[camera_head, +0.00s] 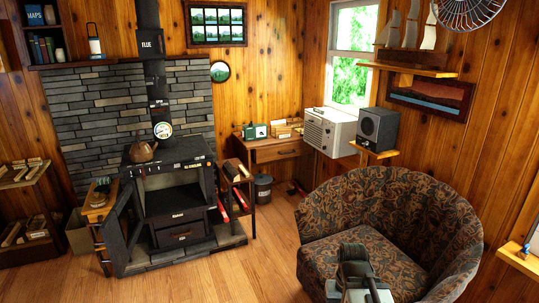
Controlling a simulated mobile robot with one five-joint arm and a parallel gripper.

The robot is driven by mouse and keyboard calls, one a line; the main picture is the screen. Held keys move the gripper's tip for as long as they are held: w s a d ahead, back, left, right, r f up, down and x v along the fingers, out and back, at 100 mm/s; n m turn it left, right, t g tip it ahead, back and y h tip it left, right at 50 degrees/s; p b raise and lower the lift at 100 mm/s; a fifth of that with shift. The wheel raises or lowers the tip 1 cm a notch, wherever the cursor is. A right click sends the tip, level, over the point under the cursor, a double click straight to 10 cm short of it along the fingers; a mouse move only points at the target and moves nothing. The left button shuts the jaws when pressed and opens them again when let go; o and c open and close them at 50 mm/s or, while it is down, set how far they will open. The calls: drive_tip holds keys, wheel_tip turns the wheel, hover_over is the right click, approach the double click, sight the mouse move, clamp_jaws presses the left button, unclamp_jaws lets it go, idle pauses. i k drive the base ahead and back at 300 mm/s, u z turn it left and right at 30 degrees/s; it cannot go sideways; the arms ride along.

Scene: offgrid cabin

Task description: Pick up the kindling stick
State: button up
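I cannot single out one kindling stick for certain. Several small pale wood-like pieces (36,226) lie on the lower part of a shelf unit at the far left, and similar pieces lie on its upper board. They are too small to identify. My arm, black and grey, shows at the bottom centre-right, in front of the armchair, with my gripper (356,272) at its end. The fingers are not clear, so I cannot tell if it is open or shut. No object shows clearly in it.
A black stove (170,185) with its front door swung open stands on a stone hearth (190,252). A narrow rack (238,192) stands right of it. A patterned armchair (395,215) fills the right. Wooden floor (255,275) is clear between the hearth and armchair.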

sight(243, 170)
drive_tip(key=u, duration=0.9)
drive_tip(key=i, duration=1.5)
drive_tip(key=u, duration=0.4)
drive_tip(key=i, duration=2.2)
drive_tip(key=z, duration=1.35)
drive_tip(key=k, duration=0.75)
drive_tip(key=z, duration=0.1)
drive_tip(key=i, duration=0.85)
drive_tip(key=u, duration=0.2)
drive_tip(key=k, duration=0.8)
drive_tip(key=z, duration=0.2)
drive_tip(key=i, duration=0.9)
